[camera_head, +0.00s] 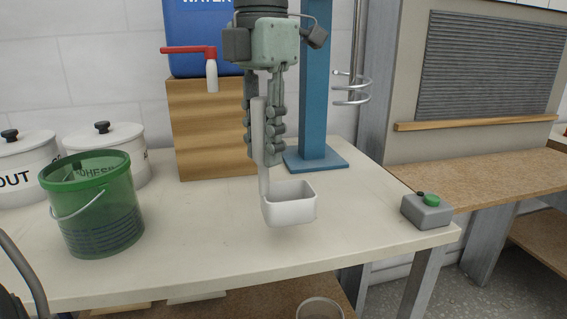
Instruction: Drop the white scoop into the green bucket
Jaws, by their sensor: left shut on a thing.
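The white scoop (290,207) has a box-shaped bowl and an upright handle. My left gripper (263,150) points down from the top of the view and is shut on the scoop's handle. The scoop hangs bowl down over the middle of the table, and whether its bowl touches the tabletop is hard to tell. The green bucket (98,205) stands on the table at the left, see-through, with a thin wire handle hanging at its side. It is well to the left of the scoop and gripper. My right gripper is not in view.
White lidded pots (118,140) stand behind the bucket. A wooden block (205,130) carries a blue water container (190,40) with a red tap. A blue stand (316,100) rises behind the gripper. A grey button box (427,210) sits at the right. The tabletop between bucket and scoop is clear.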

